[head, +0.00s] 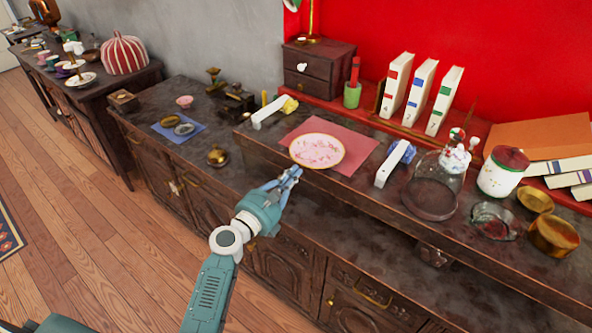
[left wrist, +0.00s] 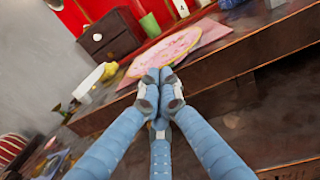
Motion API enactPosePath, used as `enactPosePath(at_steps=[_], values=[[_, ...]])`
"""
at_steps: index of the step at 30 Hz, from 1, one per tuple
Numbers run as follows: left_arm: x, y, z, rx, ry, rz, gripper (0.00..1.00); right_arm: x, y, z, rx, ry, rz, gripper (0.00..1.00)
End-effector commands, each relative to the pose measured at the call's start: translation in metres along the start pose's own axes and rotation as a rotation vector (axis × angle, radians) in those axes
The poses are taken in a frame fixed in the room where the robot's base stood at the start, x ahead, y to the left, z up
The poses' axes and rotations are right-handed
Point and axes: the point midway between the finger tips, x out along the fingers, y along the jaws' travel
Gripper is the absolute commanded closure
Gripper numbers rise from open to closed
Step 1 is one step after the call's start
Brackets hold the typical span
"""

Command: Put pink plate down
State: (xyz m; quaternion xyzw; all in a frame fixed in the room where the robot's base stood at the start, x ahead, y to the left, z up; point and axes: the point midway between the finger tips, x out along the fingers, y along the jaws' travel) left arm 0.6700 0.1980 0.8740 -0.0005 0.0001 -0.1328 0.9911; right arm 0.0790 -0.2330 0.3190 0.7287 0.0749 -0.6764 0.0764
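The pink plate (head: 317,150), round with a pale patterned face and a thin rim, lies over a dark pink mat (head: 362,147) on the raised ledge of the dark cabinet. The plate looks flat, or nearly so; I cannot tell whether all of it touches the mat. My left gripper (head: 296,171) is at the plate's near edge, with its fingers drawn together at the rim. In the left wrist view the fingertips (left wrist: 160,74) overlap the near rim of the plate (left wrist: 165,52), hiding the exact contact. My right gripper is not in view.
White stands with yellow (head: 273,112) and blue (head: 394,164) items flank the mat. A glass dome (head: 436,185), a lidded jar (head: 502,174) and brass dishes (head: 553,235) stand to the right. Books (head: 420,92) and a small drawer box (head: 318,73) are behind. The lower cabinet top holds a blue mat (head: 180,138).

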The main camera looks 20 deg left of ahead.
Motion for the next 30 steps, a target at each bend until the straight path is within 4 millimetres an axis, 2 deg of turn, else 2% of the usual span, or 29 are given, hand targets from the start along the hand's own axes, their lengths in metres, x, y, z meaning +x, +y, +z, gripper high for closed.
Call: enactPosePath(at_steps=[6,12,18,20,27,30], values=[[0.016,0.000,0.000,0.001,0.000,0.001,1.00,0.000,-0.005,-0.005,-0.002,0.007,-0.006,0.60],[0.018,0.000,-0.001,0.001,0.000,0.001,1.00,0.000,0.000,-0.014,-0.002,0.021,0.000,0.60],[0.021,0.000,-0.001,0.001,0.000,0.001,1.00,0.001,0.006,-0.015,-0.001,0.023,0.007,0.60],[0.029,0.000,-0.001,0.000,-0.002,0.000,1.00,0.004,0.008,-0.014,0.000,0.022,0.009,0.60],[0.081,0.001,-0.002,0.001,-0.002,0.000,1.00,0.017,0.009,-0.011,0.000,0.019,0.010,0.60],[0.093,0.000,-0.002,0.001,-0.001,0.001,1.00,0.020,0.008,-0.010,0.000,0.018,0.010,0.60]])
